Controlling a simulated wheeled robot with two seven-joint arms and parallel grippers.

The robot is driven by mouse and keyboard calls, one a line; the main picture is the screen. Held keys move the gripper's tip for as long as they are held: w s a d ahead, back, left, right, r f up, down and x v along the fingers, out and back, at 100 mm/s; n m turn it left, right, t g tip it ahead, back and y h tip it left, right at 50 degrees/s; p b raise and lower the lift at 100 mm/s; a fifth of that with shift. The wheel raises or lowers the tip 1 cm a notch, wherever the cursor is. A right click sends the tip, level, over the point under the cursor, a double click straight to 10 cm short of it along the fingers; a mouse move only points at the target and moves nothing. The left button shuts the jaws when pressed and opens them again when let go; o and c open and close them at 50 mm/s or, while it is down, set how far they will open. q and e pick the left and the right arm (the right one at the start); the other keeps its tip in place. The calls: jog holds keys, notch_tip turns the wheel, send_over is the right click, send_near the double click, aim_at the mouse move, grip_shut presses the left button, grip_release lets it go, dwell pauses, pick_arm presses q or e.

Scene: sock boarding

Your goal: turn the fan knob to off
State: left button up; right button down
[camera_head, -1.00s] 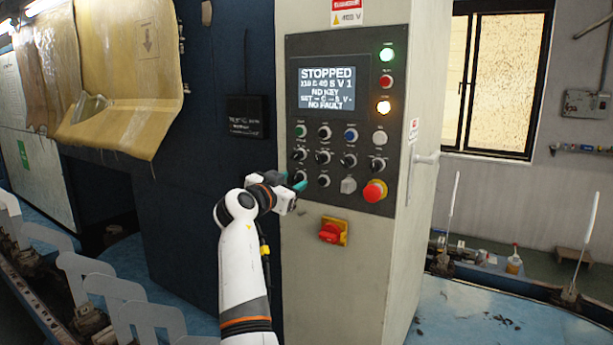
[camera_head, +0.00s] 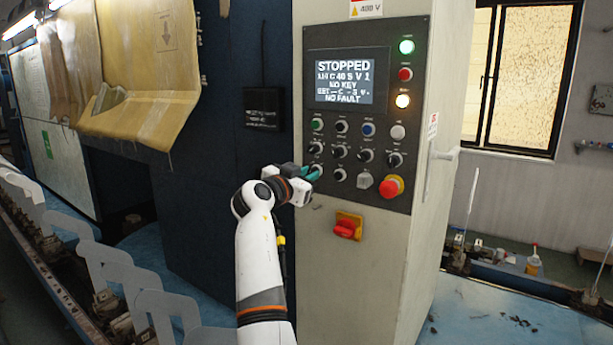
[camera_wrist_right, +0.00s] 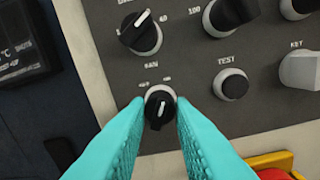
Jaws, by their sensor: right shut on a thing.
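The fan knob (camera_wrist_right: 159,107) is a small black rotary knob on the grey control panel (camera_head: 398,58), under a small label that reads like FAN. In the right wrist view its white pointer line points roughly upward, between two small marks too blurred to read. My right gripper (camera_head: 314,173) reaches the panel's lower left. Its teal fingers are shut on the knob, one on each side. In the head view the fingers cover the knob. My left gripper is not in view.
Another black selector (camera_wrist_right: 141,33) sits just above, and a black TEST button (camera_wrist_right: 231,85) is to the right. A red emergency stop (camera_head: 391,187) and a red switch on a yellow plate (camera_head: 347,226) are close by. The panel screen (camera_head: 344,82) reads STOPPED.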

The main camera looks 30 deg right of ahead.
jog(key=n, duration=0.5)
jog(key=shift+d+r, duration=0.1)
jog(key=shift+r, duration=0.05)
jog(key=n, duration=0.3)
jog(key=shift+p, duration=0.35)
jog(key=shift+n+p, duration=0.55)
jog(key=shift+n, duration=1.35)
jog(key=c, duration=1.6)
grip_release()
jog(key=o, duration=0.3)
jog(key=shift+d, duration=0.1)
